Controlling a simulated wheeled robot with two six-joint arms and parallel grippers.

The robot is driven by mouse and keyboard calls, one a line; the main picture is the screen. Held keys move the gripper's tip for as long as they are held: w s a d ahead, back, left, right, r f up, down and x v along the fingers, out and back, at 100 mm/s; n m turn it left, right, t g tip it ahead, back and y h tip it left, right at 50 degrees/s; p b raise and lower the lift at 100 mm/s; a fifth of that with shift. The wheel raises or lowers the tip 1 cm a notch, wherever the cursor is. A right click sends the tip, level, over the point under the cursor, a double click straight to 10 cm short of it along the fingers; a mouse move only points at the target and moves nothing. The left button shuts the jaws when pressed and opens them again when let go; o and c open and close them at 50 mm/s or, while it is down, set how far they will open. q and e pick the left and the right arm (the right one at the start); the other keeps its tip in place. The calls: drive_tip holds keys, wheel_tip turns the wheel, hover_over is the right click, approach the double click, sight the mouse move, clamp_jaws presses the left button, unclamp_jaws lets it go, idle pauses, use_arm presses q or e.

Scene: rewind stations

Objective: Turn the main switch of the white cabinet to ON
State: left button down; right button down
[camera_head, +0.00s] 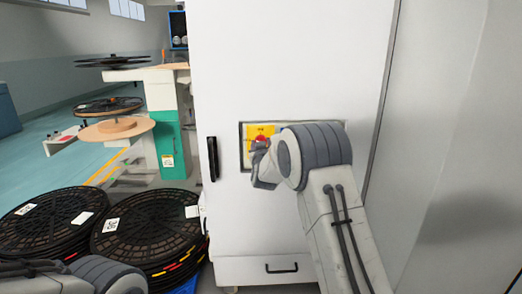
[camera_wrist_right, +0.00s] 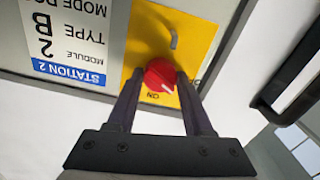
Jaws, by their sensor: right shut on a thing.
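The white cabinet (camera_head: 290,60) stands in front of me. Its recessed panel has a yellow plate (camera_head: 254,131) with the red main switch (camera_head: 261,140). In the right wrist view the red knob (camera_wrist_right: 160,75) sits on the yellow plate (camera_wrist_right: 190,35), its white mark at the knob's edge, close to an upside-down ON label. My right gripper (camera_wrist_right: 157,77) is shut on the knob, one finger on each side. In the head view my right arm hides much of the panel. My left arm shows at the lower left; its gripper is out of view.
Stacks of black reels (camera_head: 150,225) stand on the floor left of the cabinet. A black door handle (camera_head: 213,158) sticks out left of the panel. A grey wall (camera_head: 450,150) is close on the right. A green-and-white machine (camera_head: 170,120) stands behind at the left.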

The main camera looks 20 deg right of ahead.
drive_tip(key=m+b, duration=0.2)
drive_tip(key=m, duration=0.1)
drive_tip(key=shift+f+m+b, duration=0.2)
drive_tip(key=shift+m+b, duration=0.1)
drive_tip(key=shift+b, duration=0.05)
drive_tip(key=m+b, duration=0.3)
drive_tip(key=shift+m, duration=0.3)
drive_tip(key=m+b, duration=0.2)
drive_tip(key=m, duration=0.1)
drive_tip(key=shift+r+m+b, duration=0.1)
drive_tip(key=shift+m+b, duration=0.75)
drive_tip(key=shift+m, duration=0.15)
drive_tip(key=shift+c, duration=1.5)
unclamp_jaws()
drive_tip(key=shift+r, duration=0.1)
